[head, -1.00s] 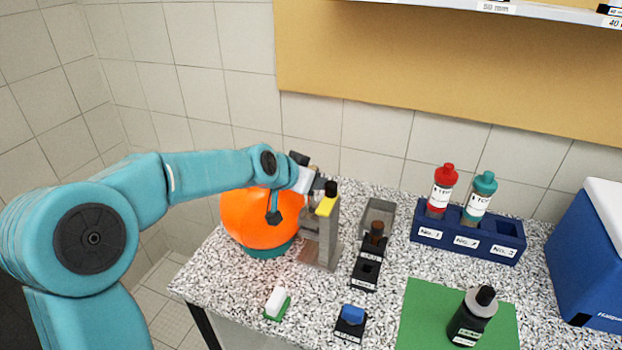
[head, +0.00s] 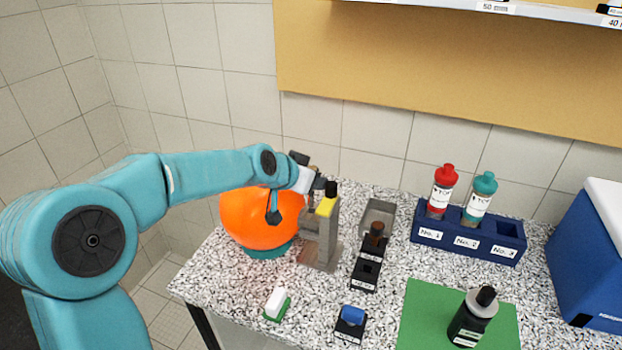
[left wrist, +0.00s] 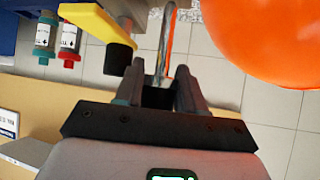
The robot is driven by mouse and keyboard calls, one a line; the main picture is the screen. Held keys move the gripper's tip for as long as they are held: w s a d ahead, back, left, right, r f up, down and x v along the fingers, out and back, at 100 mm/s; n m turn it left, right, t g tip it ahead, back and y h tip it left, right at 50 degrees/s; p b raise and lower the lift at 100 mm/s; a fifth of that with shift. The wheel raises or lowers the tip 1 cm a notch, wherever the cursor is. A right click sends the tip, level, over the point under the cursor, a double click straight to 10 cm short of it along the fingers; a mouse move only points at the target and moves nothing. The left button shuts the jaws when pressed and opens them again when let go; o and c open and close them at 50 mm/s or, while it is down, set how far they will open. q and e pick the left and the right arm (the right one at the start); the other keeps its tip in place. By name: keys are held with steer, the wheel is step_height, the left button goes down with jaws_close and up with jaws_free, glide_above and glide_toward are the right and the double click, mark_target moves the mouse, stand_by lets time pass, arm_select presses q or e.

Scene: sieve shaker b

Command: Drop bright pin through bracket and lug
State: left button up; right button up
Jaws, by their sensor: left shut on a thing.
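My left gripper (left wrist: 160,88) is shut on a shiny metal pin (left wrist: 166,42), which extends beyond the fingertips in the left wrist view. In the head view the gripper (head: 315,182) is beside the top of the grey metal bracket stand (head: 322,240); the fingertips and pin are hard to make out there. The stand has a yellow top piece (head: 326,206) with a black knob (head: 331,188). In the left wrist view the yellow piece (left wrist: 95,22) is left of the pin, apart from it. I cannot make out the lug or the holes. My right gripper is not in view.
A large orange ball (head: 262,218) is close left of the stand. Black holders (head: 366,272) and a grey tray (head: 380,208) are right of it. Farther right are a blue bottle rack (head: 440,242), a green mat (head: 418,315) with a black bottle (head: 470,322), and a blue box (head: 590,255).

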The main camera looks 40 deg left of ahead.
mark_target(309, 198)
arm_select(q)
steer(key=shift+b, duration=0.35)
stand_by(0.7)
steer(key=shift+f+b, duration=2.75)
steer(key=o, duration=1.2)
steer(key=shift+c, duration=0.2)
steer(key=shift+s+r, duration=0.3)
steer(key=shift+s, duration=0.05)
steer(key=b+v, duration=0.2)
steer(key=v, duration=1.3)
steer(key=shift+s+a+r, duration=0.25)
